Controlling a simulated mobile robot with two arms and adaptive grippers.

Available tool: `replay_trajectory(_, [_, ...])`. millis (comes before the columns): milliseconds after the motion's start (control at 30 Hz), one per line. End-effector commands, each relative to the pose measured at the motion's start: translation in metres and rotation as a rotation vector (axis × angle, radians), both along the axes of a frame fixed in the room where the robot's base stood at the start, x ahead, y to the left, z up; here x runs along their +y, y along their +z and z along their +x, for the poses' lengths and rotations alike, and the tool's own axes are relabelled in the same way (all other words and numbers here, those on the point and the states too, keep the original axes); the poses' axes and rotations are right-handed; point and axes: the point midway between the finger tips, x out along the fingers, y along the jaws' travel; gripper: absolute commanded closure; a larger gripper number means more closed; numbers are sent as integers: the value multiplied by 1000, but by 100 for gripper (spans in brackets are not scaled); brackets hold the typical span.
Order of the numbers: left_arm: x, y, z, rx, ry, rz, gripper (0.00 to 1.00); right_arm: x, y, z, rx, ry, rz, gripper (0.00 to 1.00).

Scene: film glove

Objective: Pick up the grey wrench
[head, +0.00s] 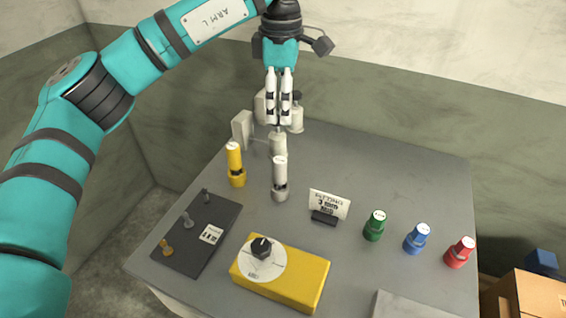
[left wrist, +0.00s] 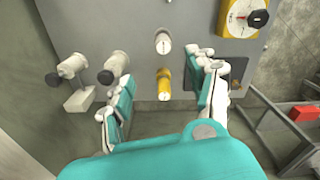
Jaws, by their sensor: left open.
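No thing plainly shaped like a wrench shows. A small grey upright piece (head: 188,219) stands on a dark board (head: 180,250) at the front left of the table, between an orange piece (head: 166,246) and a dark piece (head: 206,196). I cannot tell whether any is the wrench. My left gripper (head: 278,118) is over the back of the table, pointing down, empty and open. In the left wrist view its two fingers (left wrist: 165,95) are well apart, and the right finger hides part of the dark board. My right gripper is not in view.
A yellow cylinder (head: 235,165) and a white one (head: 280,178) stand below my left gripper. Grey fittings (head: 296,118) are at the back. A yellow box with a dial (head: 300,282), a small sign (head: 328,205), and green, blue and red cylinders (head: 416,238) stand farther right.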

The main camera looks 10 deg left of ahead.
Motion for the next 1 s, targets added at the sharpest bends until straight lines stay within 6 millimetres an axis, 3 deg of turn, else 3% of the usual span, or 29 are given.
replay_trajectory(200, [1,-44,-1,7,1,1,42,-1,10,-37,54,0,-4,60])
replay_trajectory(333, [1,-72,-1,6,2,0,42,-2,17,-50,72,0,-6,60])
replay_trajectory(500, [1,-101,-1,5,3,-1,42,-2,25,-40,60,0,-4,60])
replay_trajectory(700, [1,-115,-1,3,3,-1,42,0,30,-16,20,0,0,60])
replay_trajectory(1000, [4,-155,-1,5,2,-1,42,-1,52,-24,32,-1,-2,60])
